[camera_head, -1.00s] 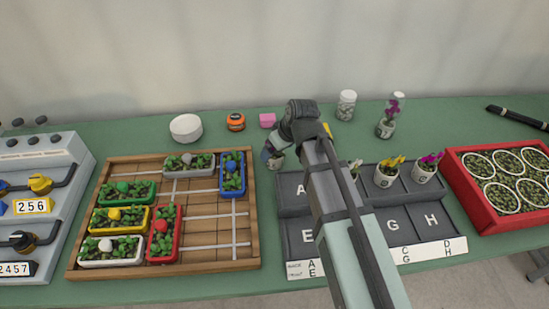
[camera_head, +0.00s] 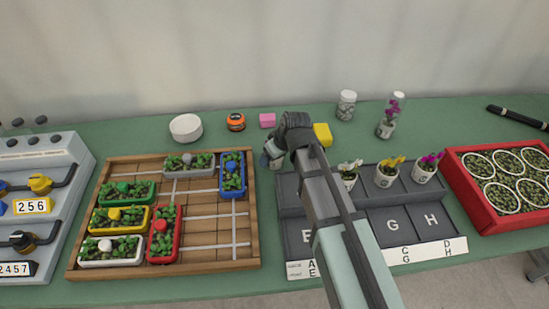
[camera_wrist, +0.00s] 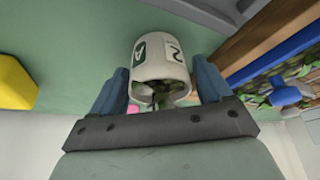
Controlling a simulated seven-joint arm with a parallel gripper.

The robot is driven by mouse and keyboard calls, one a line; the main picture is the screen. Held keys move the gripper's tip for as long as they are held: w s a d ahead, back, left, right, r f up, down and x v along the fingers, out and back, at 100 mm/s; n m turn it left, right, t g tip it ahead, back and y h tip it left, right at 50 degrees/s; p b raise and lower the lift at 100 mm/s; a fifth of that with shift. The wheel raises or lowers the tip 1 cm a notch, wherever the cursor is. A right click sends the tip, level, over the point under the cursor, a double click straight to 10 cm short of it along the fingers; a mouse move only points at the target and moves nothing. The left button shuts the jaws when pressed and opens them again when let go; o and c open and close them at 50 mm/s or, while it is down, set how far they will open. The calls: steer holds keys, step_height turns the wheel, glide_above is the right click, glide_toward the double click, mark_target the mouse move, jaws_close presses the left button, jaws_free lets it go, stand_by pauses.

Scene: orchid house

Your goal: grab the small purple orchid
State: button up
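A white pot (camera_wrist: 162,62) with a dark label "A" and a "2" sits between the two blue fingers of my gripper (camera_wrist: 162,75) in the wrist view. The fingers appear to touch it on both sides. Only a dark green stem shows at its mouth; its bloom is hidden. In the head view my gripper (camera_head: 273,155) is left of the grey lettered tray, by slot A, and mostly hides the pot. A magenta-purple orchid (camera_head: 429,160) stands in a white pot at the tray's right. Another purple orchid (camera_head: 392,108) stands behind under a clear cover.
The grey tray (camera_head: 388,222) also holds white (camera_head: 350,169) and yellow (camera_head: 388,168) orchids. A yellow block (camera_head: 322,134) lies behind my wrist. The wooden planter board (camera_head: 250,215) is close on the left; a red crate (camera_head: 462,193) is right.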

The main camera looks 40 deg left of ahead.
steer(key=c, duration=0.9)
steer(key=shift+o, duration=0.2)
steer(key=shift+r, duration=0.1)
